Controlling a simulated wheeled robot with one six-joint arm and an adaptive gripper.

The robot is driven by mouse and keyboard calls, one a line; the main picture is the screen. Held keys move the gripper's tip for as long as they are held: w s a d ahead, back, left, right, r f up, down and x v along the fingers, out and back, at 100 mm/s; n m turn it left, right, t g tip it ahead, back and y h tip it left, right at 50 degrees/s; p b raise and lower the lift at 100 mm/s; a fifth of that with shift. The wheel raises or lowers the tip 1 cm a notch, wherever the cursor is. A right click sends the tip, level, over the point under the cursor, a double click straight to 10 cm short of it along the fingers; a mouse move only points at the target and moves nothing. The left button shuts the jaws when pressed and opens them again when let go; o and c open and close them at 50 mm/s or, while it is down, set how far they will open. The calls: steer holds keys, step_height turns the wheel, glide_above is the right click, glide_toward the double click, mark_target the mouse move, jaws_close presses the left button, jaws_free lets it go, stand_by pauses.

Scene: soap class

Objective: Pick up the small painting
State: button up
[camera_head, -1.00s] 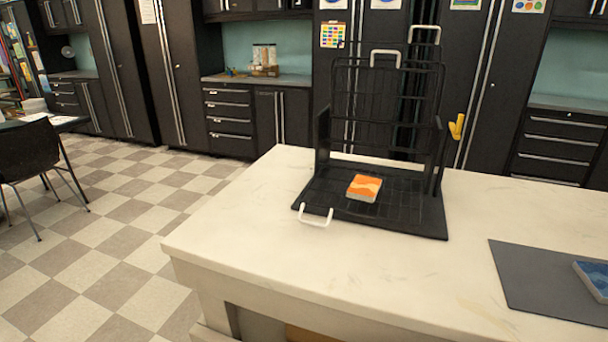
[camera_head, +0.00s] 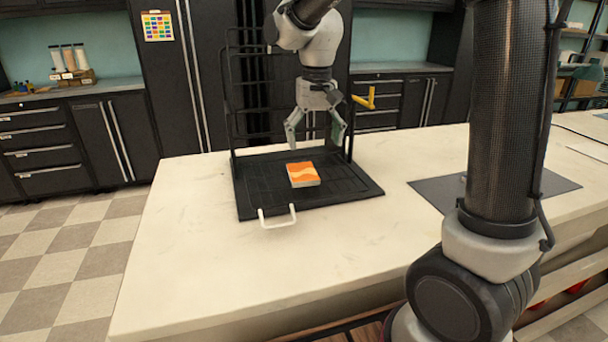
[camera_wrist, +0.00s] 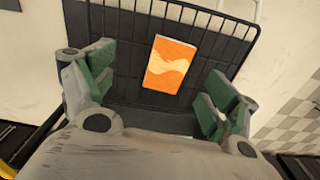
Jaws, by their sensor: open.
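The small painting (camera_head: 303,175) is a little block with an orange face and a pale wavy band. It lies flat on the base of a black wire rack (camera_head: 354,186) on the white counter. My gripper (camera_head: 315,146) is open and empty, pointing down above the rack base, just behind and above the painting. In the wrist view the painting (camera_wrist: 171,64) shows beyond and between the open fingers (camera_wrist: 160,92), apart from them.
The rack's upright wire frame (camera_head: 240,95) stands close behind my gripper. A white handle (camera_head: 277,217) sticks out at the rack's front, and a yellow handle (camera_head: 366,99) at its right. A grey mat (camera_head: 432,189) lies to the right. The front left of the counter (camera_head: 180,250) is clear.

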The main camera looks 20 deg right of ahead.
mark_target(303, 173)
steer(key=shift+w+a+f, duration=0.35)
steer(key=shift+a+f, duration=0.05)
steer(key=shift+a, duration=0.15)
steer(key=shift+w+a+f, duration=0.35)
steer(key=shift+a+f, duration=0.05)
steer(key=shift+a, duration=0.15)
steer(key=f, duration=0.7)
steer(key=shift+w+f, duration=0.25)
steer(key=shift+f, duration=0.05)
steer(key=shift+c, duration=0.3)
steer(key=c, duration=1)
